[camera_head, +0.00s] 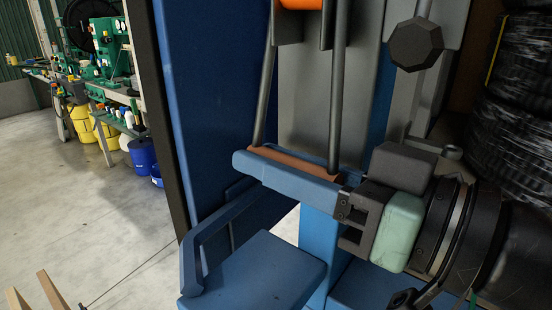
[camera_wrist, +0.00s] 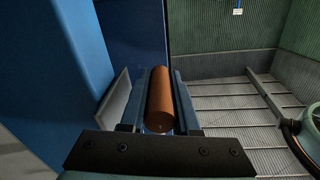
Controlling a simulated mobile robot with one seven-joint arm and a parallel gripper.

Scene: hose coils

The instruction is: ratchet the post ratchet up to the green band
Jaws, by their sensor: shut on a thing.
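A brown-orange cylindrical handle (camera_head: 292,161) hangs from two grey rods (camera_head: 338,90) in front of a grey plate on the blue post frame. It also shows lengthwise in the wrist view (camera_wrist: 160,100). My gripper (camera_head: 265,158) comes in from the right, its blue fingers shut on the handle, one on each side in the wrist view (camera_wrist: 160,85). The near finger hides the handle's lower part. The rods run up to an orange part (camera_head: 300,4), cut off by the top edge. I cannot make out a green band on the post.
A blue ledge (camera_head: 258,268) and a bent blue bracket (camera_head: 195,255) stand below my gripper. A dark faceted knob (camera_head: 415,45) is above my wrist. Black wrapped coils (camera_head: 515,110) stack at the right. Open concrete floor (camera_head: 90,210) lies left, before a cluttered workbench.

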